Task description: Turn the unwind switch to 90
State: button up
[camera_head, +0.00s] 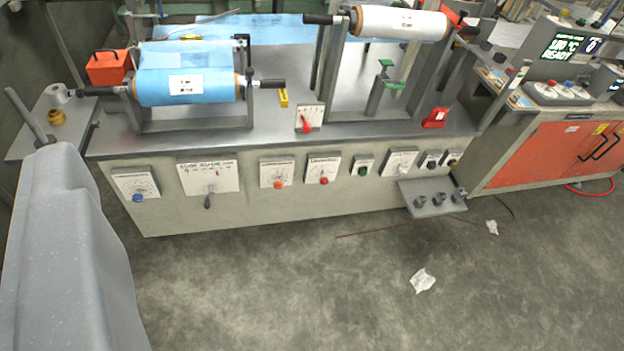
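The front panel of the grey machine bench (270,205) carries several plates with controls. From the left these are a dial plate with a blue knob (137,197), a wide plate with a black lever (208,202) hanging down, a dial plate with an orange knob (278,184) and one with a red knob (324,180). A small white plate with a red lever (306,125) stands on the bench top. The labels are too small to read, so I cannot tell which is the unwind switch or its setting. My gripper is not in view.
A blue film roll (190,93) and a white roll (400,22) sit in frames on the bench. A small shelf (432,199) juts out at the panel's lower right. An orange cabinet (545,155) stands right. The floor in front is open, with scraps of paper (422,281).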

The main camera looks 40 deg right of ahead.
aim_at(324, 181)
jog(key=u, duration=0.2)
jog(key=i, duration=1.35)
jog(key=z, duration=0.6)
jog(key=i, duration=0.6)
jog(key=z, duration=0.45)
